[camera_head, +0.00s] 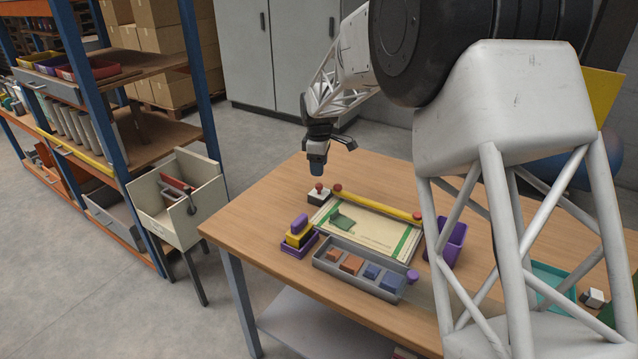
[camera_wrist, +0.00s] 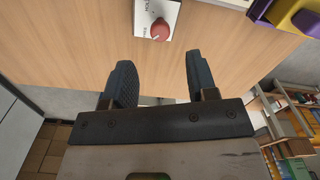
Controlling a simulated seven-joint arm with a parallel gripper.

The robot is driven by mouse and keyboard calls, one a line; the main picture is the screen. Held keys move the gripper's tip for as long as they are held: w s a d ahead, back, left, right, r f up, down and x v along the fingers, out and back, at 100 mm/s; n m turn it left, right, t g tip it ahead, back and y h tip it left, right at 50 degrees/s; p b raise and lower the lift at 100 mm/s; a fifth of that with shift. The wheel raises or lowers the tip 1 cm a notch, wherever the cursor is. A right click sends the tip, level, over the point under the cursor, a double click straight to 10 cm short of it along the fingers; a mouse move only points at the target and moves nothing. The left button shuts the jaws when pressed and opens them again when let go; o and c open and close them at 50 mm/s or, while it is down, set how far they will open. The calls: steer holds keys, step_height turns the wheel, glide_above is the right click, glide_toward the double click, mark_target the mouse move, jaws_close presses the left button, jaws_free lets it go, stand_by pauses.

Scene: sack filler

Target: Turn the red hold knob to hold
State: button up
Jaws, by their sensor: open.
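The red hold knob (camera_head: 319,187) sits on a small white-topped box (camera_head: 319,198) near the table's back left. In the wrist view, the round red knob (camera_wrist: 160,30) is on a white plate (camera_wrist: 149,12) with small dark lettering too small to read surely. Its exact setting is hard to tell. My gripper (camera_head: 317,172) hangs above the table, over and slightly behind the knob in the head view. In the wrist view, my gripper (camera_wrist: 157,68) has its two dark fingers apart and nothing between them. The knob lies beyond the fingertips, untouched.
A flat board (camera_head: 375,238) with a yellow red-ended bar (camera_head: 375,203) lies right of the knob. A purple-and-yellow stamp-like block (camera_head: 299,232) and a grey tray (camera_head: 322,262) of coloured blocks lie in front. The table left of the knob is bare.

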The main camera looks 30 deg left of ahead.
mark_target(319, 185)
steer(key=shift+f, duration=3.35)
steer(key=shift+c, duration=0.2)
steer(key=c, duration=0.9)
